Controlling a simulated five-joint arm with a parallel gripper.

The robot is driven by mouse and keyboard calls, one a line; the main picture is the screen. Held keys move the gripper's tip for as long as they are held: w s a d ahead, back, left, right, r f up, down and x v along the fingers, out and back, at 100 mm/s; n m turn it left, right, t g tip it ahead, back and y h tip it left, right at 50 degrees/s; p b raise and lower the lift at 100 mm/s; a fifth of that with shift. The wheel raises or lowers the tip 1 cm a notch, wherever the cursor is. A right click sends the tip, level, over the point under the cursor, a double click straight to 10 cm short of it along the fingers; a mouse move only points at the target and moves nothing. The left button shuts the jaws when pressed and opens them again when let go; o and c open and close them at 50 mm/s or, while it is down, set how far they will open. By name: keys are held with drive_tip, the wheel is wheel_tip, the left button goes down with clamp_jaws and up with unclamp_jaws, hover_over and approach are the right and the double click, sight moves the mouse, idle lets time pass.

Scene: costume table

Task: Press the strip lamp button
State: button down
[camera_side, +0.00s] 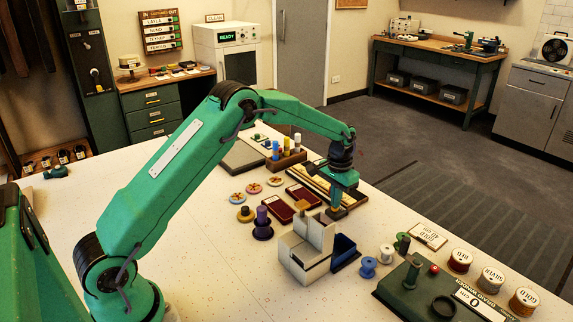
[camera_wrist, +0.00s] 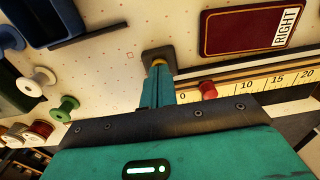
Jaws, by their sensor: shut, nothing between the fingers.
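My gripper (camera_side: 334,212) is shut and empty, pointing down over the table. In the wrist view its closed fingertips (camera_wrist: 158,56) are at the end of a dark square pad or base on the pale tabletop. A small red button-like knob (camera_wrist: 208,90) shows just right of my fingers, beside the ruler's low end; I see no label on it. The long framed strip with the ruler (camera_side: 312,186) lies behind my gripper in the side view. I cannot tell whether the fingertips touch anything.
A white block fixture (camera_side: 305,256) and blue bin (camera_side: 345,249) stand close in front of my gripper. A dark red plate marked RIGHT (camera_wrist: 250,30) lies beside the ruler. Spools (camera_side: 459,261) and a green device (camera_side: 419,297) stand at the right.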

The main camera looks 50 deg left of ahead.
drive_tip(key=shift+f, duration=0.35)
drive_tip(key=shift+r, duration=3.45)
drive_tip(key=shift+r, duration=0.15)
